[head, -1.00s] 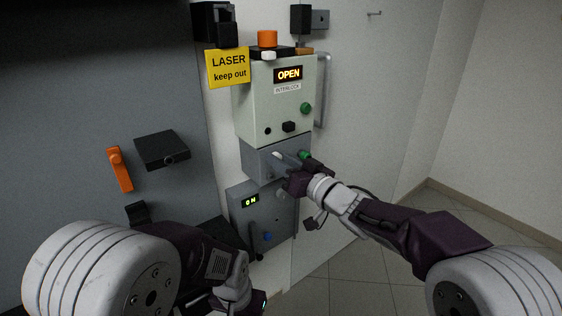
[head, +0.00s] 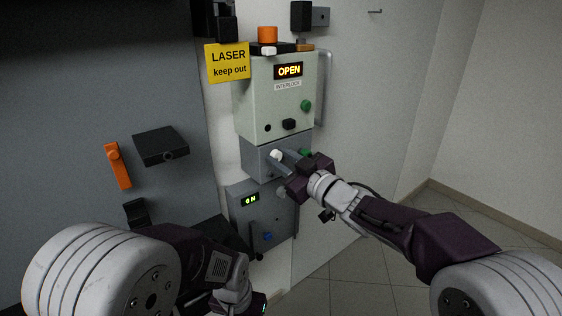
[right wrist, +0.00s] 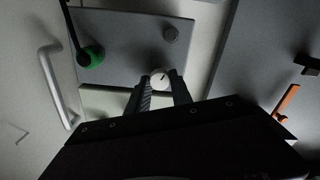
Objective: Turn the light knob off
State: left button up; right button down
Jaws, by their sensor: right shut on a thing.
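The white round knob (head: 275,155) is on the front of the grey middle box (head: 256,163), and it also shows in the right wrist view (right wrist: 160,78) with a short dark mark on its face. My right gripper (head: 281,158) reaches it from the right. In the right wrist view its two fingers (right wrist: 160,88) lie on either side of the knob, shut on it. I cannot read any label by the knob. My left arm is at the lower left of the head view, and its fingers do not show.
Above is a pale interlock box (head: 272,103) with a lit OPEN sign. Below is a grey-blue box (head: 272,217) with a lit ON display. A green knob (right wrist: 92,57) with a black lever is beside the held knob. An orange handle (head: 118,166) is at the left.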

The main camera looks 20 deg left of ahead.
jog(key=n+b, duration=0.1)
jog(key=n, duration=0.4)
jog(key=shift+b, duration=0.3)
dwell(0.4)
jog(key=c, duration=1.1)
grip_release()
jog(key=shift+c, duration=0.2)
jog(key=p+v, duration=0.1)
jog(key=v, duration=0.8)
